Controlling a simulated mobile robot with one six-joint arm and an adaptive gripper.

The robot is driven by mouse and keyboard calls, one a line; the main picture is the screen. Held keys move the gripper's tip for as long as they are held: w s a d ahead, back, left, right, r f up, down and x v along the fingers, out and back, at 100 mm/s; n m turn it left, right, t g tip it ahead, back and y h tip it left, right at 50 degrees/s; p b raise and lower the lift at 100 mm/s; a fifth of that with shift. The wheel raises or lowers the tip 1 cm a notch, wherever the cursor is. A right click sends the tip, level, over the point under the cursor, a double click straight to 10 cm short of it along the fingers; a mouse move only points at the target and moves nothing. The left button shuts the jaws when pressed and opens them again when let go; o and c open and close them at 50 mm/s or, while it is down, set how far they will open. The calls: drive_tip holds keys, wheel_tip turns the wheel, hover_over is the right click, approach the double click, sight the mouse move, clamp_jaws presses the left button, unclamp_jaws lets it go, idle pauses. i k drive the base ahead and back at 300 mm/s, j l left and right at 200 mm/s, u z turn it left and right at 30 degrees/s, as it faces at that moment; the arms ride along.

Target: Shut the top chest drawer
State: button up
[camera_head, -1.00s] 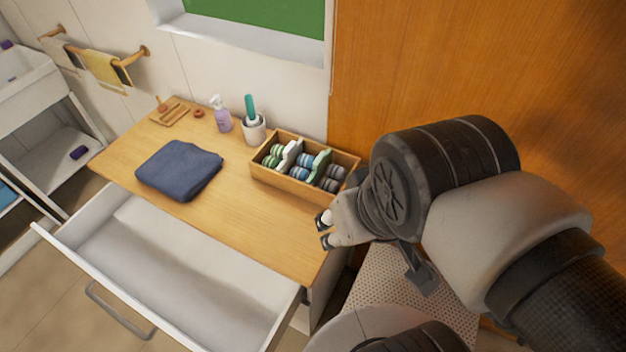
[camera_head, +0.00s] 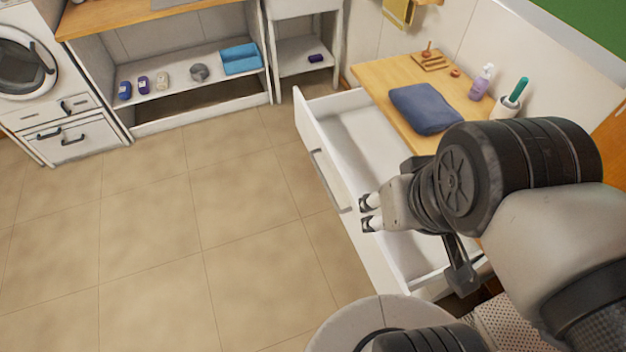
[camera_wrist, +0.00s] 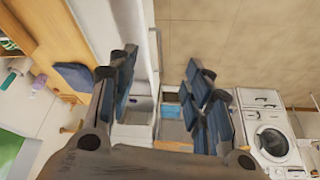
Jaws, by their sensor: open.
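The top chest drawer (camera_head: 349,133) is white and stands pulled out from the chest with the wooden top (camera_head: 383,74). Its inside looks empty where it shows. Its front, with a grey bar handle (camera_head: 329,181), faces the open floor. My gripper (camera_head: 367,214) is open and empty. In the head view it appears over the near part of the drawer, close to the front panel; I cannot tell its exact height. My arm hides the near right part of the chest.
On the chest top are a folded blue cloth (camera_head: 424,108), a purple spray bottle (camera_head: 481,82) and a cup with a green-handled brush (camera_head: 508,104). Tiled floor (camera_head: 230,200) lies clear left of the drawer. A washing machine (camera_head: 22,65) and shelves (camera_head: 190,80) stand at the back.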

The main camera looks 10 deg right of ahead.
sight(352, 147)
drive_tip(key=i+j, duration=0.25)
drive_tip(key=i+j+z, duration=0.1)
drive_tip(key=i+j, duration=0.15)
drive_tip(key=j, duration=0.25)
drive_tip(key=i+j, duration=0.25)
drive_tip(key=i+j+z, duration=0.05)
drive_tip(key=j, duration=0.05)
